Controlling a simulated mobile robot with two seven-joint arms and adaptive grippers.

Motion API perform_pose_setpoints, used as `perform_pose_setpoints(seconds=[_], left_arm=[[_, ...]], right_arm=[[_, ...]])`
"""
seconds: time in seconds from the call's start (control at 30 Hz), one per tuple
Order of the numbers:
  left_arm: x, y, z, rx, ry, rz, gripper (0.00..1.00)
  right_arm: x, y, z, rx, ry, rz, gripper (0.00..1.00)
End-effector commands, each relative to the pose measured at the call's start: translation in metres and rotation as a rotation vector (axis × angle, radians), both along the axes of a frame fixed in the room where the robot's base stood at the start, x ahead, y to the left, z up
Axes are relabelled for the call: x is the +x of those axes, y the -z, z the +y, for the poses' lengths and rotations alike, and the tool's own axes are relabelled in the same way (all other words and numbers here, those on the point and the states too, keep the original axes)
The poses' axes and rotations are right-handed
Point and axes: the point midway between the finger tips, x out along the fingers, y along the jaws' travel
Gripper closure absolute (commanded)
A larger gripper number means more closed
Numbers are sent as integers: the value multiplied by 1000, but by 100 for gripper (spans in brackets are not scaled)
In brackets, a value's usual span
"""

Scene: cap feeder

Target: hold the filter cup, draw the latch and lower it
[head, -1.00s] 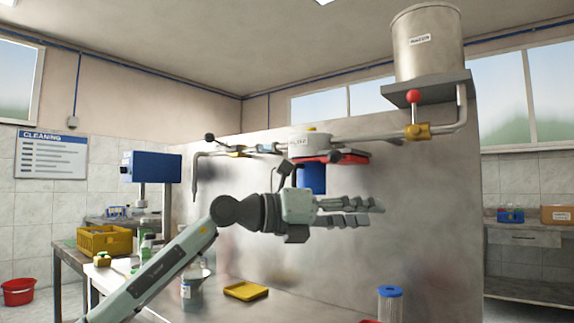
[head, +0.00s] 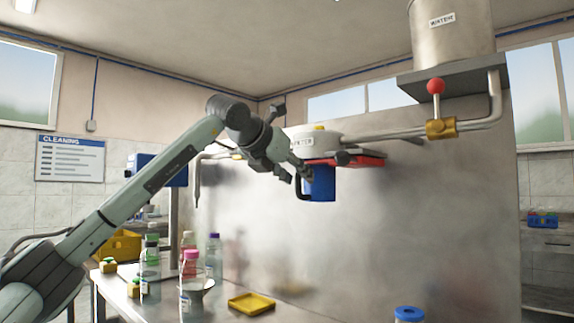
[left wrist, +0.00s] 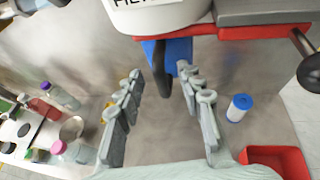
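The blue filter cup (head: 320,184) hangs under the white filter head (head: 318,145) with a red bracket (head: 362,161) at its side. Its black handle (left wrist: 170,62) faces my left gripper. My left gripper (head: 298,170) is raised at the handle, left of the cup. In the left wrist view my open left gripper (left wrist: 158,77) has a finger on each side of the handle, with gaps showing. A rod with a black knob (left wrist: 309,72) sticks out at the bracket's right; I take it for the latch. My right gripper is not in view.
A steel wall panel (head: 420,220) stands close behind. A valve with a red ball (head: 436,87) sits on the pipe at right. Below, the bench carries bottles (head: 190,262), a yellow tray (head: 251,302) and a blue-topped cartridge (left wrist: 238,109). A red bin (left wrist: 283,158) is low at right.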

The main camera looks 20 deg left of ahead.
Motion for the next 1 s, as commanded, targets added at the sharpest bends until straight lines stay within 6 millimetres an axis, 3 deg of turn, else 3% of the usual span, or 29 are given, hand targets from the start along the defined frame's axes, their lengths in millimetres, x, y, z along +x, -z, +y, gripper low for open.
perform_pose_setpoints(seconds=[0.17, 0.43, 0.77, 0.93, 1.0], left_arm=[[12, 5, -2, 1, 1, 0, 63], [14, 6, -3, 0, 1, -1, 63], [13, 6, -3, -1, 1, -1, 100], [13, 6, -2, -1, 1, -1, 100], [13, 6, -2, -1, 1, -1, 100]], right_arm=[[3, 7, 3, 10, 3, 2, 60], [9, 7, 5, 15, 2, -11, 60], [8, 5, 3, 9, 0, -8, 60], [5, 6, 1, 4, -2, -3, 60], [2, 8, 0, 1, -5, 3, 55]])
